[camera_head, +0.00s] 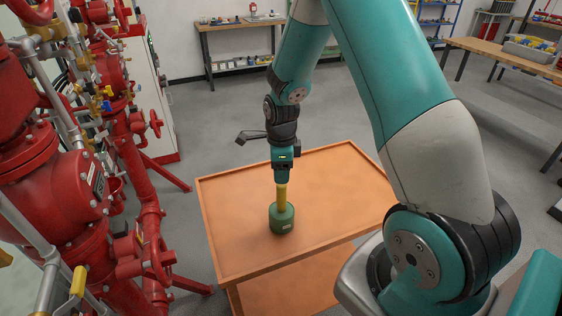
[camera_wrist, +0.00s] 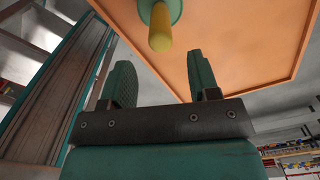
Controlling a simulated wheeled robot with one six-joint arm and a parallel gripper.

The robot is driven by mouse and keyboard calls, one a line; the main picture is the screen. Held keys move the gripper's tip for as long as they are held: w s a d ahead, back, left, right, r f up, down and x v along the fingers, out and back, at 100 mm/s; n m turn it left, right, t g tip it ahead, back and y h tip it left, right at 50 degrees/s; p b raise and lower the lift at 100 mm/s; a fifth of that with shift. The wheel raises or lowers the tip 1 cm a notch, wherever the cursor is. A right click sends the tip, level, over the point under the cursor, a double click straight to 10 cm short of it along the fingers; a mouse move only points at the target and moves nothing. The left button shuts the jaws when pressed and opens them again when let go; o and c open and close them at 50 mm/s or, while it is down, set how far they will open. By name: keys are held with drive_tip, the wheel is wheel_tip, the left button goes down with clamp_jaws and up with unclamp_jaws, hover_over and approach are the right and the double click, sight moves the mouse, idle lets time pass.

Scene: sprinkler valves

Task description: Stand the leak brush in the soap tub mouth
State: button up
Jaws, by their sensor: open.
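The leak brush shows as a yellow handle (camera_head: 282,195), roughly upright in the mouth of the green soap tub (camera_head: 283,220). The tub stands on the orange cart top. My gripper (camera_head: 282,181) is directly above the handle in the head view. In the wrist view my gripper (camera_wrist: 161,72) has its two fingers spread with nothing between them. The yellow handle end (camera_wrist: 160,30) lies just beyond the fingertips, apart from them, with part of the green tub (camera_wrist: 174,8) behind it. The brush's lower end is hidden inside the tub.
The orange cart (camera_head: 340,190) has a raised rim and is otherwise clear. Red valves and pipes (camera_head: 70,190) crowd the left side. A workbench (camera_head: 240,30) stands at the back and a wooden table (camera_head: 500,55) at the right.

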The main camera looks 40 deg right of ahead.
wheel_tip(320, 180, up, 4)
drive_tip(key=shift+f+b, duration=0.1)
drive_tip(key=shift+b, duration=0.25)
drive_tip(key=s+a+r+n+y, duration=0.1)
drive_tip(key=s+a+r+n, duration=0.45)
drive_tip(key=a+n, duration=0.3)
drive_tip(key=s+a+r+n+y, duration=0.1)
drive_tip(key=s+a+r+n, duration=0.3)
drive_tip(key=a+r+n, duration=0.4)
drive_tip(key=s+a+r+n+y, duration=0.1)
drive_tip(key=s+a+n, duration=0.2)
drive_tip(key=s+n, duration=0.3)
drive_tip(key=s+a+r+n+y, duration=0.1)
drive_tip(key=s+a+r+n, duration=0.1)
drive_tip(key=s+n, duration=0.5)
drive_tip(key=a+n, duration=0.1)
drive_tip(key=n, duration=0.2)
drive_tip(key=shift+r, duration=0.3)
